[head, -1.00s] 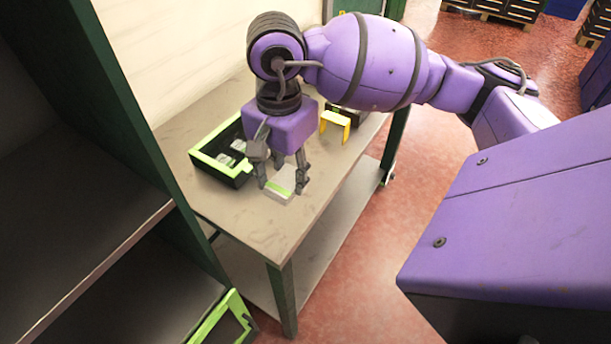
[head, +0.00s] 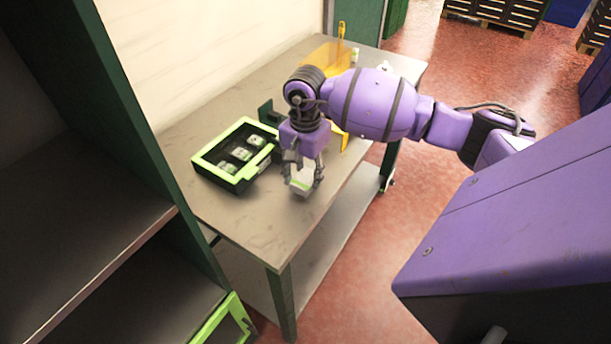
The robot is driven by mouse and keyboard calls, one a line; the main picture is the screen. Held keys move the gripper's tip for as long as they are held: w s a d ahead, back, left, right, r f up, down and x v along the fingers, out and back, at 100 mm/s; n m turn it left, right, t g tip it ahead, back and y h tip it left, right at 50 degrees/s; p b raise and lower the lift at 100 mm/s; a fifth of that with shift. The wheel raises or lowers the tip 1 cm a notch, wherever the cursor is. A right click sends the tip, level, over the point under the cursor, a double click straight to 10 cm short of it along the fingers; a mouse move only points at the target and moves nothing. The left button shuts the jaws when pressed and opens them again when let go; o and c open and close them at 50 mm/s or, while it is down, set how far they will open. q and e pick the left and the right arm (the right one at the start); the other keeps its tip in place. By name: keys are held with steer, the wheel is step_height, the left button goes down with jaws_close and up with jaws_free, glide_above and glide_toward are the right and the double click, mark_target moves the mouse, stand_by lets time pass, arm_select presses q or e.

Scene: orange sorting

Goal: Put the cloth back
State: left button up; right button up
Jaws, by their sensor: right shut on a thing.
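A small white block-like folded cloth (head: 302,188) with a green band is between the fingers of my right gripper (head: 304,181). The gripper points down and is shut on the cloth, partly covering it. The cloth is at or just above the table top; I cannot tell whether it touches. A black tray with a lime-green rim (head: 214,169) lies on the table just left of the gripper. It holds several small pale packets (head: 241,153), which look similar to the cloth. My left gripper is not in view.
The grey table (head: 253,222) is bare in front of the tray. Yellow holders (head: 327,60) and a dark item (head: 268,113) stand behind my right arm. A dark shelf (head: 75,215) with a green frame rises at left, with another green-rimmed tray (head: 222,325) low down.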

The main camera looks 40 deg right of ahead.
mark_target(305, 178)
steer(key=shift+f, duration=0.6)
steer(key=o, duration=1)
step_height(305, 178, up, 12)
steer(key=shift+r+b, duration=0.1)
steer(key=shift+b, duration=0.3)
